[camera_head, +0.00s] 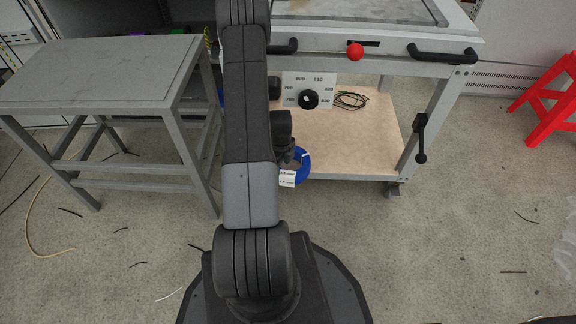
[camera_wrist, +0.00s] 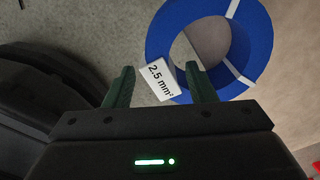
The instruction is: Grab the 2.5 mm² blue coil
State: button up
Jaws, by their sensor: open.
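The blue coil (camera_wrist: 240,45) is a ring with white bands and a white tag (camera_wrist: 162,80) that reads "2.5 mm²" in the wrist view. In the head view the coil (camera_head: 304,164) is at the front edge of the cart's lower shelf, partly hidden by my arm. My gripper (camera_wrist: 158,88) is open, with its two dark green fingers apart. The right finger overlaps the near part of the coil in the picture, and the tag shows between the fingers. I cannot tell whether a finger touches the coil. The gripper's fingers are hard to make out in the head view.
The coil is by a cart with a wooden lower shelf (camera_head: 352,150), holding a dial plate (camera_head: 322,80) and a black wire coil (camera_head: 351,100). A grey table (camera_head: 100,75) stands left, a red stool (camera_head: 550,105) right. Wire scraps lie on the floor.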

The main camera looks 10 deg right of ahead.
aim_at(282, 171)
notch_tip(282, 171, down, 5)
jog(key=shift+f+b, duration=0.1)
jog(key=shift+b, duration=1.05)
grip_shut()
